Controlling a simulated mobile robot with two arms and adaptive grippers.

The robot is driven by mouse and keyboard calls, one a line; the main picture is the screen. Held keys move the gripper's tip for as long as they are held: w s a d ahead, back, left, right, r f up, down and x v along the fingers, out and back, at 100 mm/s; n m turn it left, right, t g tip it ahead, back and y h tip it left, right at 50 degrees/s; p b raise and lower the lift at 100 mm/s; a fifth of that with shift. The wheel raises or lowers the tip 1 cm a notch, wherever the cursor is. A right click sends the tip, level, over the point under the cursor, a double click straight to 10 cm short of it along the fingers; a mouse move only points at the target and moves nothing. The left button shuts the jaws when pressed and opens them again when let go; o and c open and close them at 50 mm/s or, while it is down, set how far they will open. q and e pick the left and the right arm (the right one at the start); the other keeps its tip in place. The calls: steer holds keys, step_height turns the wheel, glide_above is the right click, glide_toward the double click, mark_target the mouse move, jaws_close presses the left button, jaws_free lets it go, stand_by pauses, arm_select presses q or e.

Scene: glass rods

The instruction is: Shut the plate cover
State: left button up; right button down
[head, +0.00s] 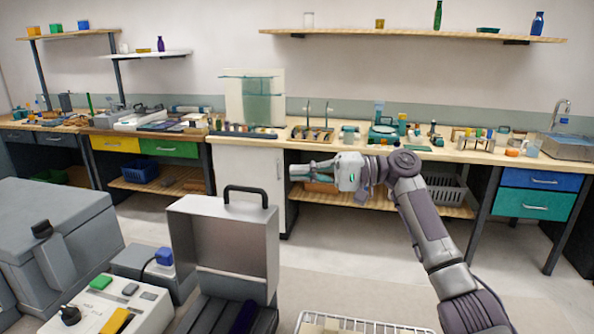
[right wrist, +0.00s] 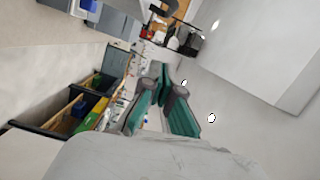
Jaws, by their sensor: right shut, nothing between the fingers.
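The plate cover (head: 226,240) is a grey metal lid with a black handle on its top edge. It stands raised, tilted open, at the back of a dark, slotted base (head: 215,313) low in the head view. My right gripper (head: 296,171) is up and to the right of the cover, apart from it, pointing left. Its fingers are shut with nothing between them. In the right wrist view, the grey and teal fingers (right wrist: 162,85) show close up, with no cover between them. My left gripper is not in view.
A light device with green and yellow parts (head: 120,308) and a large grey machine (head: 55,240) stand left of the cover. A wire rack (head: 365,324) is at the right. A crowded bench (head: 350,142) runs along the back wall, beyond open floor.

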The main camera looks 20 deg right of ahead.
steer(key=a+p, duration=0.3)
steer(key=a, duration=0.6)
steer(key=shift+s+a+f, duration=0.15)
steer(key=shift+s+f, duration=0.05)
steer(key=shift+f, duration=0.15)
